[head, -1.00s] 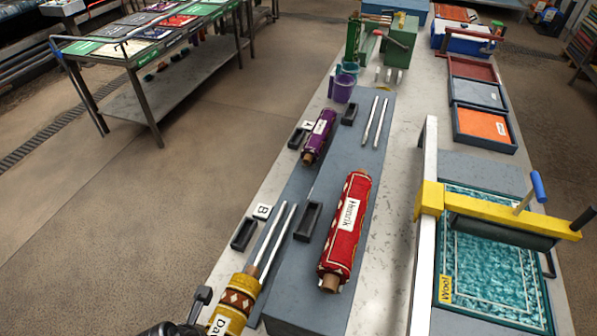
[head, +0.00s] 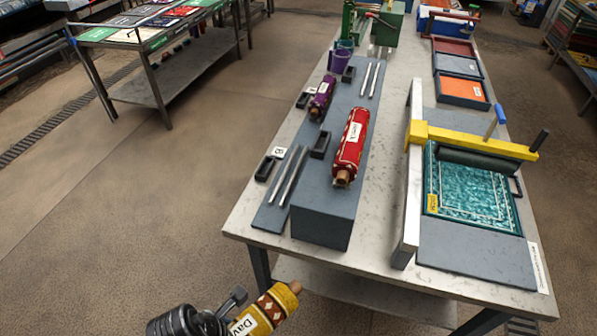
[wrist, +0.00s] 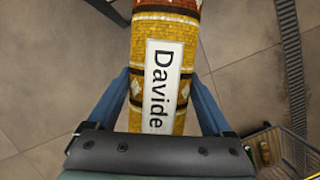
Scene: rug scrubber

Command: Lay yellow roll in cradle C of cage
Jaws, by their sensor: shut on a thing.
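The yellow roll (head: 272,309), with brown-and-white diamond bands and a white "Davide" label, is in my gripper (head: 240,318), in front of the table's near end and above the floor in the head view. In the wrist view the roll (wrist: 165,45) runs up between the two blue fingers of my gripper (wrist: 160,95), which are shut on it. Its far end is cut off there. No cradle marked C is visible. A wire-sided frame (wrist: 270,148) shows partly at the wrist view's lower right; I cannot tell whether it is the cage.
The long table (head: 385,262) carries a red roll (head: 350,150), a purple roll (head: 320,100) and metal rails (head: 288,178). A teal rug (head: 472,190) lies under a yellow-armed roller (head: 475,140). The floor (head: 130,230) left of the table is open.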

